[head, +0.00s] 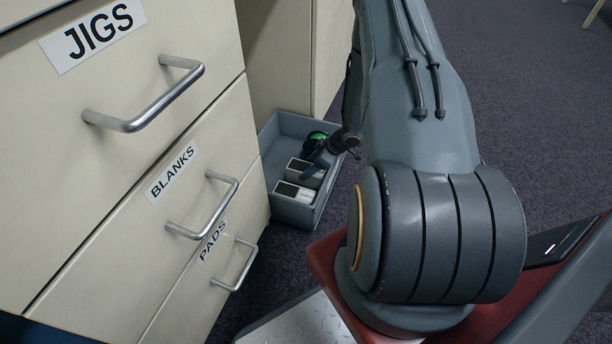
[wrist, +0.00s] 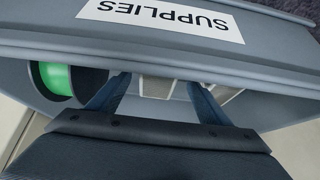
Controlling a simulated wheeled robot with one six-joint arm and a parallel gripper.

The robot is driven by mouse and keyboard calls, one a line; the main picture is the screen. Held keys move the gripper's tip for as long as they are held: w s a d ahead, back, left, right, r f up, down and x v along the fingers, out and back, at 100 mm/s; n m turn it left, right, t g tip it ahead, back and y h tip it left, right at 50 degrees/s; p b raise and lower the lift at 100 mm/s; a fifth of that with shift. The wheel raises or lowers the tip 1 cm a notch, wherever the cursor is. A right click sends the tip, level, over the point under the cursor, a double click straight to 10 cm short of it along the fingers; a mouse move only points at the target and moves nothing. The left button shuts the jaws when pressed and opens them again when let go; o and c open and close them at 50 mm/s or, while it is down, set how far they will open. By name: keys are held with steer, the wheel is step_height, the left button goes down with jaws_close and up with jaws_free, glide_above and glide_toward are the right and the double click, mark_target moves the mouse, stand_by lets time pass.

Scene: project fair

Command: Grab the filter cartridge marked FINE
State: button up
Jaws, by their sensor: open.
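Two pale box-shaped items with dark ends, a rear one (head: 298,165) and a front one (head: 294,191), lie in a grey bin (head: 323,204) on the floor in the head view. They may be filter cartridges; I cannot read FINE on either. My gripper (wrist: 156,84) is open and reaches down into the bin, with its fingers apart. In the wrist view a pale piece (wrist: 157,86) shows between and beyond the fingers, mostly hidden by the bin's rim. I cannot tell whether the fingers touch it. In the head view my gripper partly covers the rear item.
The bin's wall bears a SUPPLIES label (wrist: 162,18), upside down in the wrist view. A green spool (wrist: 56,78) lies in the bin to the left there. A drawer cabinet (head: 95,190) with protruding handles stands left of the bin. Dark carpet (head: 535,95) lies open at right.

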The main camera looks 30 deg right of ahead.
steer(key=shift+b+x, duration=0.3)
steer(key=shift+x, duration=0.65)
steer(key=b+x, duration=0.2)
steer(key=x, duration=0.3)
steer(key=shift+d+f+b, duration=0.1)
steer(key=shift+d+b, duration=0.05)
steer(key=shift+b, duration=0.25)
steer(key=shift+s, duration=0.1)
steer(key=c, duration=1.2)
